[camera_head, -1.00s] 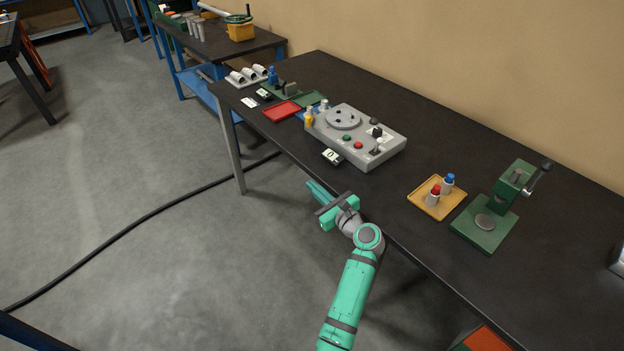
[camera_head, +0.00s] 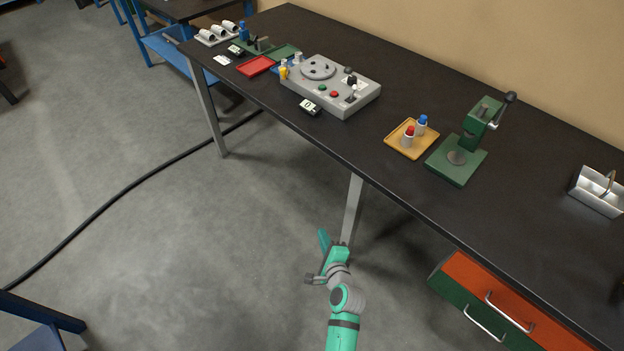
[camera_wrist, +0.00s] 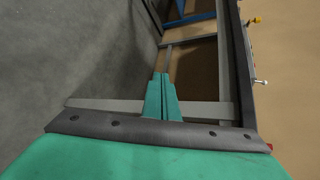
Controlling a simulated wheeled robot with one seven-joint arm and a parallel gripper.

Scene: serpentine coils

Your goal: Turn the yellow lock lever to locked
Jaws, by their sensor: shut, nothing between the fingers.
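A small yellow part (camera_head: 283,72) stands at the left end of the grey control box (camera_head: 330,92) on the bench. It looks like the yellow lock lever, but it is too small to read its position. A yellow knob-like tip (camera_wrist: 254,21) shows at the upper right of the wrist view; I cannot tell if it is the same part. My gripper (camera_head: 323,240) is in front of the bench, over the floor, well apart from the box. In the wrist view its two fingers (camera_wrist: 162,84) lie together with nothing between them.
The dark bench (camera_head: 360,135) has its front edge between my arm and the box. An orange tray (camera_head: 405,150) with two bottles and a green press (camera_head: 462,150) stand to the right. An orange and green drawer unit (camera_head: 480,300) sits below. The floor at left is mostly clear.

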